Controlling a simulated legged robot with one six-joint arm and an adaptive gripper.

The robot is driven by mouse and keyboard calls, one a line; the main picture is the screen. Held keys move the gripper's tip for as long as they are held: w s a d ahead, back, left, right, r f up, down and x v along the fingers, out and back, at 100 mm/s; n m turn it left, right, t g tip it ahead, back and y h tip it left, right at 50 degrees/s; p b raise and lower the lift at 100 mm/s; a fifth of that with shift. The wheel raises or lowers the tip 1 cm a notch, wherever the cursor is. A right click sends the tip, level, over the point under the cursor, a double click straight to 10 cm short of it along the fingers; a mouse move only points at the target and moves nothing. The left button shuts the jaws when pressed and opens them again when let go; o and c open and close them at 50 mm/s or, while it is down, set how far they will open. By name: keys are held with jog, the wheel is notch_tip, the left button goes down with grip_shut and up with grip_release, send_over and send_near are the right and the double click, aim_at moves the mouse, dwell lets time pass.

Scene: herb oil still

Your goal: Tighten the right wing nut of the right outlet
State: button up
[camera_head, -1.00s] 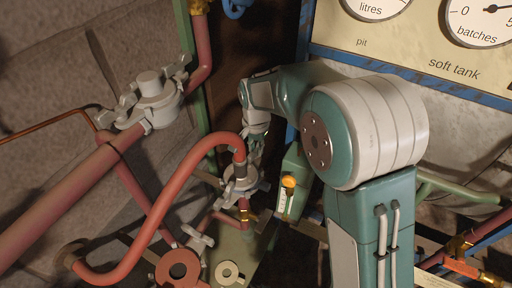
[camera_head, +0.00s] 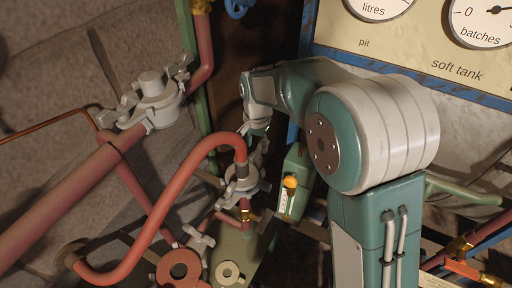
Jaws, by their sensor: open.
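A grey flanged outlet (camera_head: 241,186) with a dark collar sits mid-picture, where a curved red hose (camera_head: 196,150) comes down into it. A grey wing-like piece (camera_head: 264,186) shows at the flange's right edge; whether it is the right wing nut I cannot tell for sure. My gripper (camera_head: 257,150) hangs just above and right of the collar, pointing down towards the flange's right side. It is open, with nothing seen between its fingers. The fingers are small and dim, so I cannot tell whether they touch the wing nut.
A larger grey clamped fitting (camera_head: 152,102) sits on the thick red pipe at upper left. A pale wing-shaped handle (camera_head: 198,239) and a red ring flange (camera_head: 180,269) are below. A green box with an orange knob (camera_head: 290,181) stands close right of the outlet. A gauge panel (camera_head: 420,45) is behind.

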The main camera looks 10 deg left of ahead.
aim_at(256, 147)
notch_tip(256, 147, up, 10)
jog(key=shift+a, duration=0.2)
